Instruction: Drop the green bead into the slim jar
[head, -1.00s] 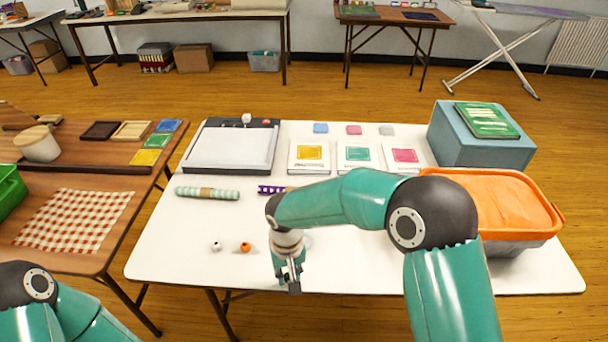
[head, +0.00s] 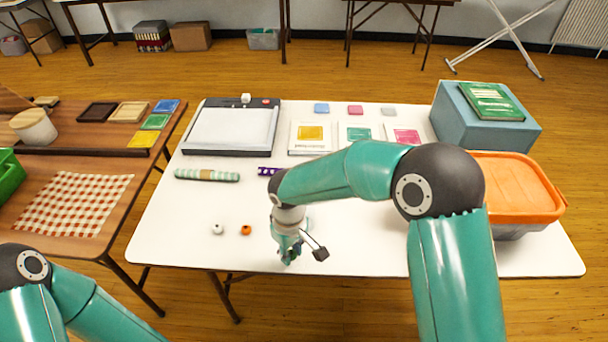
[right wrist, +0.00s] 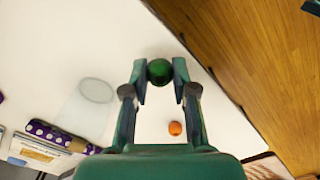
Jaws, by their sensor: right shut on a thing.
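My right gripper (right wrist: 159,78) is shut on the green bead (right wrist: 159,71), held between the fingertips in the right wrist view. In the head view the right gripper (head: 288,255) is over the table near its front edge, and I cannot make out the bead clearly. A clear, see-through jar (right wrist: 96,90), seemingly the slim jar, is left of the fingers in the right wrist view, apart from them. In the head view my right arm and gripper mostly hide it. My left gripper is out of view; only part of that arm shows at lower left.
An orange bead (head: 246,230) and a white bead (head: 217,229) lie left of the right gripper. A purple dotted roll (head: 267,171) and a mint roll (head: 207,175) lie farther back. An orange-lidded bin (head: 515,185) stands right. The white table's (head: 180,240) front left is clear.

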